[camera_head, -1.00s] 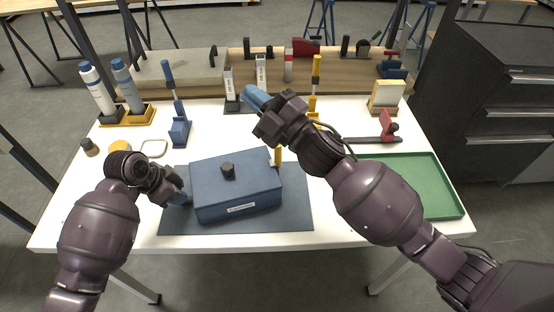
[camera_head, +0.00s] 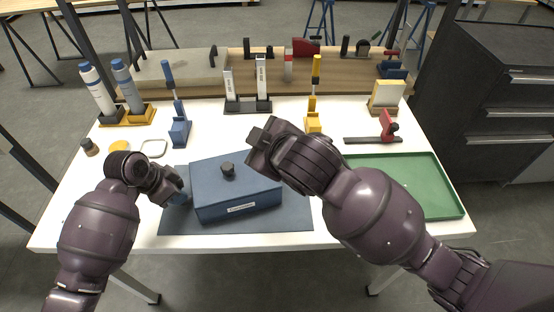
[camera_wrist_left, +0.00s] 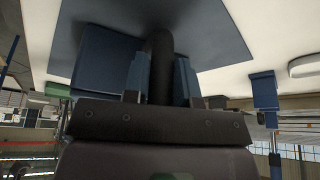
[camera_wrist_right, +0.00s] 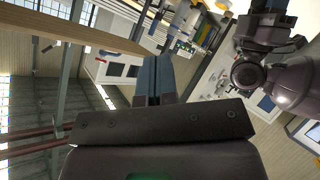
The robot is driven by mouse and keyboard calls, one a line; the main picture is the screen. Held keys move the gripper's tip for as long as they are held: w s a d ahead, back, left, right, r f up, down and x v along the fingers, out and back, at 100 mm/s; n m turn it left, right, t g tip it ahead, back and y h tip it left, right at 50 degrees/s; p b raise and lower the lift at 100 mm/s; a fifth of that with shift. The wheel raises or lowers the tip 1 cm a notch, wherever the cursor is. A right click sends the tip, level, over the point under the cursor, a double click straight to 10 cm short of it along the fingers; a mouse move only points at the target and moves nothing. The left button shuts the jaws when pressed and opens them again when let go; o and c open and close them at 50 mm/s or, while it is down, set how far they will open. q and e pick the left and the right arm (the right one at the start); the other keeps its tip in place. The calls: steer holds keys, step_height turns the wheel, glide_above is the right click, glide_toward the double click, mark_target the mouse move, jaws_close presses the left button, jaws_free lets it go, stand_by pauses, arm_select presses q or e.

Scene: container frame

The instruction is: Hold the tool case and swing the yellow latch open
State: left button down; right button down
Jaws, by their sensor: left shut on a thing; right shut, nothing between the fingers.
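The blue tool case (camera_head: 236,190) with a black knob on its lid sits on a dark mat. My left gripper (camera_head: 181,192) is at its left end. In the left wrist view, its blue fingers (camera_wrist_left: 160,80) are shut on a dark curved handle (camera_wrist_left: 159,52) beside the blue case (camera_wrist_left: 104,72). My right gripper (camera_head: 263,146) is above and behind the case's right end. Its fingers (camera_wrist_right: 154,78) are shut and empty in the right wrist view. The yellow latch is hidden now; my right gripper covers that end in the head view.
A green tray (camera_head: 430,185) lies right of the mat. A red clamp (camera_head: 388,127), a yellow-handled tool (camera_head: 314,100) and a blue-handled tool (camera_head: 178,120) stand behind. Bottles (camera_head: 97,88) stand at the back left. White table shows between the case and the back row.

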steer(key=s+d+f+m+g+h, duration=0.1)
steer(key=s+d+f+g+h, duration=0.3)
steer(key=shift+d+f, duration=0.15)
steer(key=shift+f, duration=0.2)
steer(key=x, duration=0.9)
steer(key=shift+w+f, duration=0.1)
steer(key=shift+f, duration=0.15)
steer(key=w, duration=0.3)
steer(key=shift+d+f, duration=0.15)
steer(key=shift+d, duration=0.25)
steer(key=shift+w+d, duration=0.2)
steer(key=shift+w, duration=0.3)
